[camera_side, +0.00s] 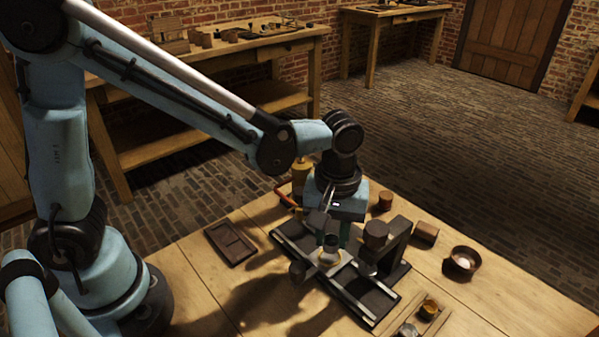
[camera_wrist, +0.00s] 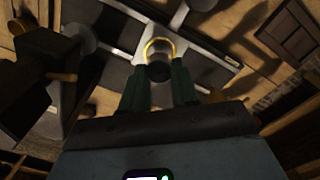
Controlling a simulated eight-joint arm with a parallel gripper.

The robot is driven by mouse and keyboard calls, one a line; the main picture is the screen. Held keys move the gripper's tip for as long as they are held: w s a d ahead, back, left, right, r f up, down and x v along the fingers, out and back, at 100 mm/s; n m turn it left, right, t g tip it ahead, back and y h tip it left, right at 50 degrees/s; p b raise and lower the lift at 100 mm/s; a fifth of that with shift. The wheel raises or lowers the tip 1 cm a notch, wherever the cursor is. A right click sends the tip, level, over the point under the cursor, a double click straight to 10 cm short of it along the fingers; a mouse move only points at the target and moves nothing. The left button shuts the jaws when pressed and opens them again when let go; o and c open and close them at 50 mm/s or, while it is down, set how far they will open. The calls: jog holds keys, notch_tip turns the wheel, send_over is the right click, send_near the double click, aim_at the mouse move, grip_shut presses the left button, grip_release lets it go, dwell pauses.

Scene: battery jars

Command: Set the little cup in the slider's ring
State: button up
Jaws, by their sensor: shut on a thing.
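My gripper (camera_side: 331,238) points down over the rail device in the side view. In the wrist view its green fingers (camera_wrist: 158,84) are closed on the little cup (camera_wrist: 158,69), which looks dark and grey. The pale slider (camera_side: 329,258) sits across the dark rail track (camera_side: 369,297), right under the fingertips. The slider's yellow ring (camera_wrist: 149,46) shows just beyond the cup in the wrist view, and the cup overlaps it there. Whether the cup is inside the ring or just above it, I cannot tell. In the side view the fingers mostly hide the cup.
A dark upright stand (camera_side: 396,243) with a brown block rises close to the right of my gripper. A dark tray (camera_side: 231,243) lies to the left. A round bowl (camera_side: 462,262) and a wooden tray with small cups (camera_side: 428,308) are at the right. The front left tabletop is clear.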

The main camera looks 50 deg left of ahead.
aim_at(331, 245)
jog(key=shift+f, duration=0.65)
jog(key=shift+f, duration=0.6)
dwell(0.9)
jog(key=o, duration=0.7)
jog(key=shift+o, duration=0.2)
notch_tip(331, 245, up, 11)
dwell(0.8)
jog(key=s+a+m+t, duration=0.4)
jog(key=a+m+t, duration=0.3)
jog(key=a, duration=0.7)
jog(key=shift+s+m, duration=0.15)
jog(key=shift+m, duration=0.15)
